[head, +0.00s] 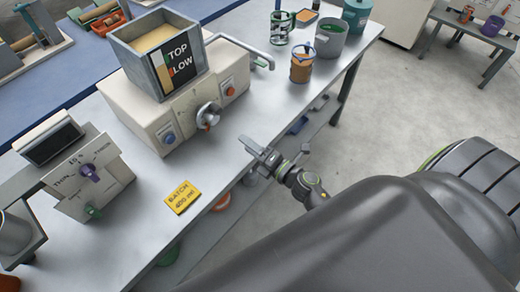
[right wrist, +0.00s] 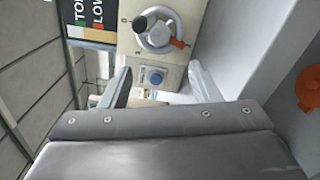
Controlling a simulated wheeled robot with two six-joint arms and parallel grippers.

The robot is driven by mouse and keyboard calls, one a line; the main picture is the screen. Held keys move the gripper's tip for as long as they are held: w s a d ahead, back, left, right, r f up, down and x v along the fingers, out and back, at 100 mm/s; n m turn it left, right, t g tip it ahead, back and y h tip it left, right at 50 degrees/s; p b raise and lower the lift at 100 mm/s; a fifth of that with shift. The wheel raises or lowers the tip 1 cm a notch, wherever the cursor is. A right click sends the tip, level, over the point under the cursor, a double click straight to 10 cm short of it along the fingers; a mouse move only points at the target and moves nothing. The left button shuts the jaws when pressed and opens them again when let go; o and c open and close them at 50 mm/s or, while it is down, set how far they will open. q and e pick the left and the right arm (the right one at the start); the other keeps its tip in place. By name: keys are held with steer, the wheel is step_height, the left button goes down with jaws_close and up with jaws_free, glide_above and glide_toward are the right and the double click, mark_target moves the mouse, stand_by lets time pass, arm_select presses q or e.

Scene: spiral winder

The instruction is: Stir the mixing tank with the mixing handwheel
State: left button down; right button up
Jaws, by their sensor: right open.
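The mixing tank (head: 158,62) is a grey square box of yellowish material with a TOP/LOW label, on a cream machine on the bench. My right gripper (head: 256,152) is open and empty, apart from the handwheel and in front of the machine near the bench's front edge. In the right wrist view its fingers (right wrist: 162,88) frame a blue button below the wheel. My left gripper is not in view.
A yellow batch card (head: 182,197) lies on the bench. A bent grey pipe (head: 245,47) sticks out from the machine's right side. Cans (head: 302,64) stand at the bench's far end.

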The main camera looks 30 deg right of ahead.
steer(key=shift+b+v, duration=0.3)
steer(key=shift+v, duration=1.45)
steer(key=s+d+f+m+g+h, duration=0.25)
steer(key=f+m, duration=0.25)
steer(key=f, duration=0.3)
steer(key=s+d+f+m+g+h, duration=0.1)
steer(key=s+d+f+m+h, duration=0.2)
steer(key=f, duration=0.5)
steer(key=s+d+f+m+g+h, duration=0.1)
steer(key=s+d+f+m+g, duration=0.15)
steer(key=f+m, duration=0.45)
steer(key=s+f+m+g, duration=0.5)
steer(key=s+f, duration=0.4)
steer(key=s, duration=0.4)
steer(key=s+f+m+g, duration=0.4)
steer(key=s+f, duration=0.5)
steer(key=s, duration=0.5)
steer(key=shift+s+m+g+h, duration=0.3)
steer(key=shift+m+g+h, duration=0.1)
steer(key=shift+m, duration=0.5)
